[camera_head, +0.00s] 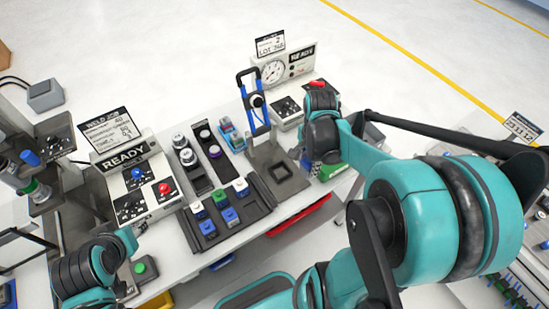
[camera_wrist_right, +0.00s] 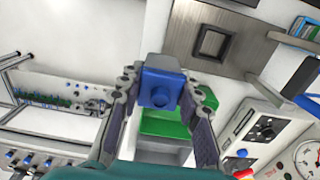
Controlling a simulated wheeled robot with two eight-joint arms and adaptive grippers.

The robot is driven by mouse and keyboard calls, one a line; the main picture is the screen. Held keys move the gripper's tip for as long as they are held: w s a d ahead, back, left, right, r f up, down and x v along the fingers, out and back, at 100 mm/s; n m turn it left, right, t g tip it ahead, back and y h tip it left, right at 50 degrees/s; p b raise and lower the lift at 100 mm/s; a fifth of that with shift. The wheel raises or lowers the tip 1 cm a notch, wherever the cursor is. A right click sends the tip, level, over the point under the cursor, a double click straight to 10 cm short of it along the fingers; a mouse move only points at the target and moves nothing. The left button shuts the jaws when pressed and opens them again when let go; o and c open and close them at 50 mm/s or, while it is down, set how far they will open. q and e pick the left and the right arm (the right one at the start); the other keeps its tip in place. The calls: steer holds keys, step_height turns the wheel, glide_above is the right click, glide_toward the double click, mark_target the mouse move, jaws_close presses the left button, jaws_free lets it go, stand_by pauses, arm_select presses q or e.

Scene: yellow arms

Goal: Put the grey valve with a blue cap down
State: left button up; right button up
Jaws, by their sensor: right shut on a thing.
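My right gripper (camera_wrist_right: 163,95) is shut on the grey valve with a blue cap (camera_wrist_right: 160,86), seen between its two fingers in the right wrist view. The valve's blue side faces the camera and a little grey shows at its top. In the head view the right gripper (camera_head: 322,152) hangs at the right end of the white table, right of a grey plate with a square frame (camera_head: 264,153).
A dark tray (camera_head: 262,205) holds several small blue, green and white capped parts. Jars and a blue toy-like part stand behind it. A gauge box (camera_head: 289,68), a READY box (camera_head: 128,158) and a blue-handled press (camera_head: 252,100) stand around. A green bin (camera_wrist_right: 165,125) lies beyond the valve.

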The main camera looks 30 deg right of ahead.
steer(key=shift+w+a+f+b, duration=0.6)
steer(key=shift+w+f+b, duration=0.1)
steer(key=shift+w+f, duration=1.1)
steer(key=shift+w+a+f+b, duration=0.65)
steer(key=shift+w+f+b, duration=0.1)
steer(key=shift+w+f, duration=1)
steer(key=shift+w+a+f+b, duration=0.6)
steer(key=shift+w+f+b, duration=0.1)
steer(key=shift+w+f, duration=1.1)
steer(key=shift+s, duration=0.15)
steer(key=shift+f+b, duration=0.6)
steer(key=shift+f, duration=0.05)
steer(key=o, duration=1.2)
steer(key=shift+r, duration=0.1)
